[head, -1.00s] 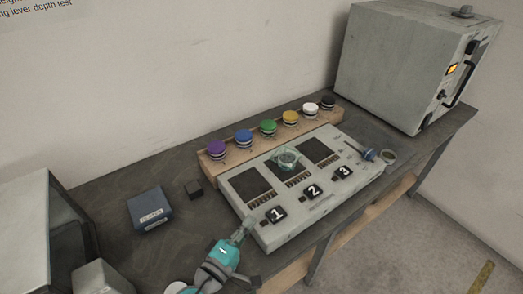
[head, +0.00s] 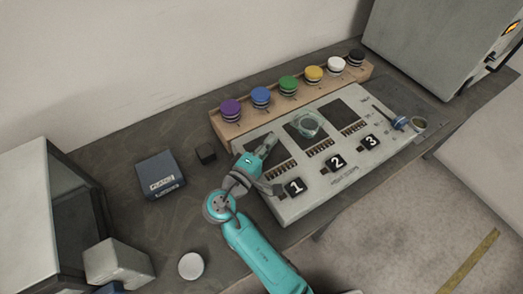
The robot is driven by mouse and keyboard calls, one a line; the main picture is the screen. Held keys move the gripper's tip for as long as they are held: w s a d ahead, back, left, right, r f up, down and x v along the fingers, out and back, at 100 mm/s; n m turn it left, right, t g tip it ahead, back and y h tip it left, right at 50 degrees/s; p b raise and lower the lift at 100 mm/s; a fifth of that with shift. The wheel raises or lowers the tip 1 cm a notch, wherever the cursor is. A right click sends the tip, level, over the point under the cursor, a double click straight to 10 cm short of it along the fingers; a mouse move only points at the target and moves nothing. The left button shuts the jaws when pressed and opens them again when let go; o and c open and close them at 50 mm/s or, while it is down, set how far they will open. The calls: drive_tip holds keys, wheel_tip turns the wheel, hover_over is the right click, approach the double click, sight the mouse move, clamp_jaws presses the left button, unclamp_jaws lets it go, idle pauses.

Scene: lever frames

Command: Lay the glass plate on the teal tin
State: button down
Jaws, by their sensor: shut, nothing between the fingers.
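A round, clear, greenish glass-like piece (head: 306,125) lies on the middle dark panel of the grey console. I cannot tell whether it is the glass plate, or whether a teal tin is beneath it.
The grey console (head: 345,180) carries black blocks numbered 1, 2 and 3. A wooden rack (head: 225,131) with several coloured knobs stands behind it. A labelled blue box (head: 160,173), a small black block (head: 206,153) and a white disc (head: 191,265) are at left. A blue-handled tool (head: 398,123) lies at right.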

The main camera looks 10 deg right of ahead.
sight(297, 128)
drive_tip(key=x, duration=0.3)
drive_tip(key=shift+w+d, duration=0.1)
drive_tip(key=shift+d, duration=1.25)
drive_tip(key=shift+s+d, duration=0.2)
drive_tip(key=shift+d, duration=0.4)
drive_tip(key=shift+d, duration=0.8)
drive_tip(key=shift+a, duration=0.1)
